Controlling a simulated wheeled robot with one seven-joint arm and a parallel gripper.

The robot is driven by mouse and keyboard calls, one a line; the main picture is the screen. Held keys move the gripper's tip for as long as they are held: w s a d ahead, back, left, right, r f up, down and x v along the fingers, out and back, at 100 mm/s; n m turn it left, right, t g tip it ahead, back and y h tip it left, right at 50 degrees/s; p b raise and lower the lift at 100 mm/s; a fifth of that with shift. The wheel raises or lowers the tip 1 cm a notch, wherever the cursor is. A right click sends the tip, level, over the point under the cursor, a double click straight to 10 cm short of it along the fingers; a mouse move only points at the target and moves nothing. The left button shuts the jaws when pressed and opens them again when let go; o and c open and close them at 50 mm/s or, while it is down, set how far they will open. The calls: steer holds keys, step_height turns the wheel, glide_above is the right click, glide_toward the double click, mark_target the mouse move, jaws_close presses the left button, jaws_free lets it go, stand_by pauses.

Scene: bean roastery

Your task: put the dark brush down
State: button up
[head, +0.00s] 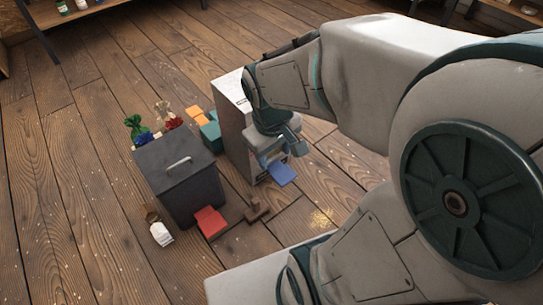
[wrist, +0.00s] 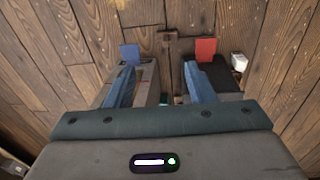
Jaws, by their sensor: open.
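My gripper (head: 277,155) is over the front of the light grey bin (head: 234,115), apart from the brush. In the wrist view, my gripper (wrist: 158,82) has its two blue fingers spread wide, and I see nothing held between them.
A dark lidded bin (head: 172,165) with a red pedal (head: 210,221) stands left of the light bin. The light bin has a blue pedal (head: 282,174). A white packet (head: 161,234) lies in front of the dark bin. Green, red, orange and teal items stand behind. Floor at left is clear.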

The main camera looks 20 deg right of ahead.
steer(key=s+m, duration=0.1)
steer(key=s+a+r+m, duration=0.1)
steer(key=s+m, duration=0.1)
steer(key=shift+s+a+r+y, duration=0.1)
steer(key=shift+a+r+y, duration=0.1)
steer(key=shift+a+y, duration=0.15)
step_height(320, 180, up, 34)
steer(key=t+p, duration=0.2)
steer(key=p, duration=2.9)
steer(key=shift+d+r, duration=0.15)
steer(key=shift+d, duration=0.15)
